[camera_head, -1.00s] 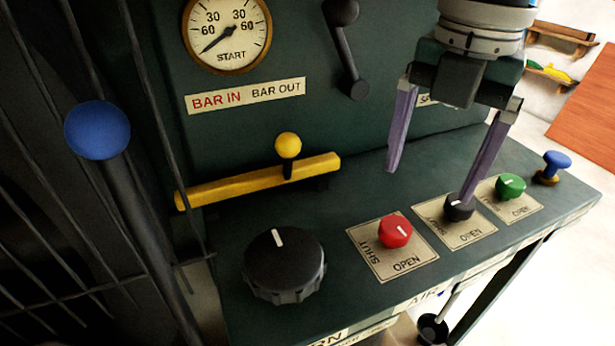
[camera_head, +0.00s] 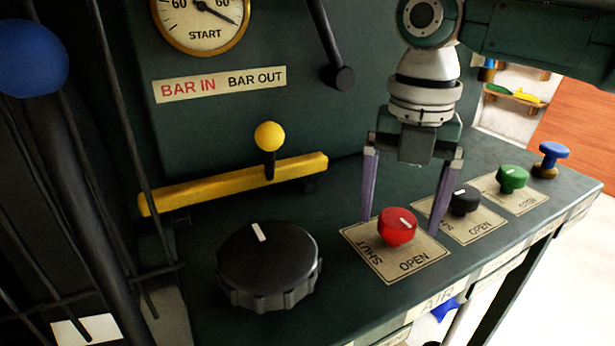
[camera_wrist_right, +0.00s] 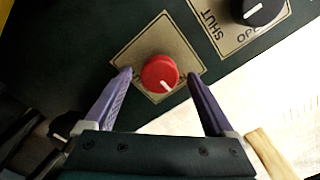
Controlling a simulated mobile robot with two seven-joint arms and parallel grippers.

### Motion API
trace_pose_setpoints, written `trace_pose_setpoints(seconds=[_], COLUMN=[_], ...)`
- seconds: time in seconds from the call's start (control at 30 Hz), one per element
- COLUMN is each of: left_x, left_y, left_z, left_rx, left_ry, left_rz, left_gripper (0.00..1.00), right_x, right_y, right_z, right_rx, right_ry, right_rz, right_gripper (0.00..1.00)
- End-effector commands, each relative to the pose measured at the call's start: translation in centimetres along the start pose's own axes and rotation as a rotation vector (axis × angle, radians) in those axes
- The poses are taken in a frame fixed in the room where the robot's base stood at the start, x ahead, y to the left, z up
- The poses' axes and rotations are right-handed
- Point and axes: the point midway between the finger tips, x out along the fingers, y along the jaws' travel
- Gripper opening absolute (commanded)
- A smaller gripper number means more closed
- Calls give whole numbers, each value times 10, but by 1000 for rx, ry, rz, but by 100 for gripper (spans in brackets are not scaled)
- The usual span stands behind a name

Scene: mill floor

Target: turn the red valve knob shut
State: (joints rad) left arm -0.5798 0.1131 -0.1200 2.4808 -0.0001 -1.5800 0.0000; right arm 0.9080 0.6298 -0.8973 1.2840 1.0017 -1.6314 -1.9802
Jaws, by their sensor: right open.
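The red valve knob (camera_head: 397,228) sits on a tan plate (camera_head: 415,258) marked SHUT and OPEN, on the dark green panel top. My right gripper (camera_head: 401,225) is open, pointing down, with one purple finger on each side of the knob. In the right wrist view the red knob (camera_wrist_right: 160,73) lies between and slightly beyond the fingertips (camera_wrist_right: 160,74). I cannot tell whether either finger touches it. My left gripper is not in view.
A black knob (camera_head: 465,201) and a green knob (camera_head: 512,178) stand close by on the right, with a blue plunger (camera_head: 552,158) beyond. A large black dial (camera_head: 268,264) is to the left. A yellow bar (camera_head: 235,184) with a yellow-balled lever lies behind.

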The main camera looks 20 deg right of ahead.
Motion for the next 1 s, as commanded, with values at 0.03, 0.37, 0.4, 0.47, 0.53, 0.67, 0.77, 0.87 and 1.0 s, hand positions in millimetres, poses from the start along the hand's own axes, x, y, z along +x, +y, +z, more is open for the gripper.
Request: trace_pose_setpoints(seconds=[0.03,0.37,0.4,0.47,0.53,0.67,0.77,0.87,1.0], left_x=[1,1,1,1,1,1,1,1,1], left_y=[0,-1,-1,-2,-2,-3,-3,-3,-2], left_z=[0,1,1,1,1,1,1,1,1], left_rx=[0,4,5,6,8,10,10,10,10], left_ry=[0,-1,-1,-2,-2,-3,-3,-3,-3], left_rz=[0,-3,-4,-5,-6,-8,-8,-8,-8], left_gripper=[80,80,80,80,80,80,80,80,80], right_x=[4,6,6,6,6,5,5,5,5], right_y=[0,0,0,0,0,0,0,0,0], right_z=[0,0,0,0,0,0,0,0,0], right_rx=[-1,-1,-1,-1,-1,0,0,0,0], right_ry=[0,0,0,0,0,0,0,0,0], right_rz=[0,1,1,1,1,1,1,1,0], right_gripper=[89,86,81,74,66,52,41,29,14])
